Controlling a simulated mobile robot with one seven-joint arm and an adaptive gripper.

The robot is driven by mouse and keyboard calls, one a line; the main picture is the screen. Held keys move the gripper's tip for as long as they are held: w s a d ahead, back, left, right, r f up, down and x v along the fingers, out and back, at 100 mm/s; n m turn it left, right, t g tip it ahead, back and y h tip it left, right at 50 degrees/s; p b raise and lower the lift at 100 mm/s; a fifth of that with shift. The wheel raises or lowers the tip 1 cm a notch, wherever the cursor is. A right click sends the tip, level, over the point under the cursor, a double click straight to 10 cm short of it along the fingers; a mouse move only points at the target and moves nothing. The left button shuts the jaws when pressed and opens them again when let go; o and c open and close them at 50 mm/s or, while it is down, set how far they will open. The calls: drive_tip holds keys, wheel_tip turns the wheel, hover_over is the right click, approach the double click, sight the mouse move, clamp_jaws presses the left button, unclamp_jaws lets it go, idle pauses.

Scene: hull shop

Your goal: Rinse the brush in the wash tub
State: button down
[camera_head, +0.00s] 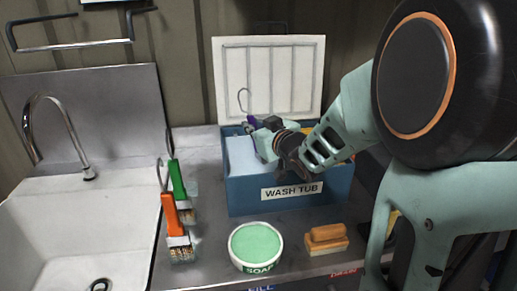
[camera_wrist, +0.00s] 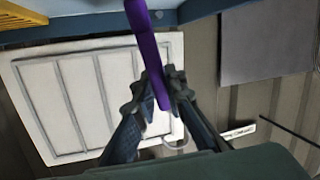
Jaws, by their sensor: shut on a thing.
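The blue wash tub (camera_head: 240,199) stands on the bench with its label facing front. A white panelled board (camera_head: 268,70), perhaps its lid, stands upright behind it. My gripper (camera_head: 262,132) is over the tub and shut on a purple brush handle (camera_head: 251,119). In the wrist view the purple handle (camera_wrist: 141,30) runs between my gripper's fingers (camera_wrist: 163,88), with the white board (camera_wrist: 85,95) beyond. The tub's blue rim (camera_wrist: 195,9) shows at the top. The brush's bristles are not visible, so I cannot tell whether they touch water.
A white sink (camera_head: 55,225) with a curved tap (camera_head: 65,118) is at left. A green-handled brush (camera_head: 177,178) and an orange-handled brush (camera_head: 171,213) lie beside it. A soap bowl (camera_head: 256,246) and a wooden scrubbing brush (camera_head: 326,238) sit in front of the tub.

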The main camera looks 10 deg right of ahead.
drive_tip(key=shift+r, duration=0.1)
idle(0.4)
wheel_tip(320, 180, up, 13)
drive_tip(key=p, duration=1)
drive_tip(key=shift+p, duration=0.4)
idle(0.8)
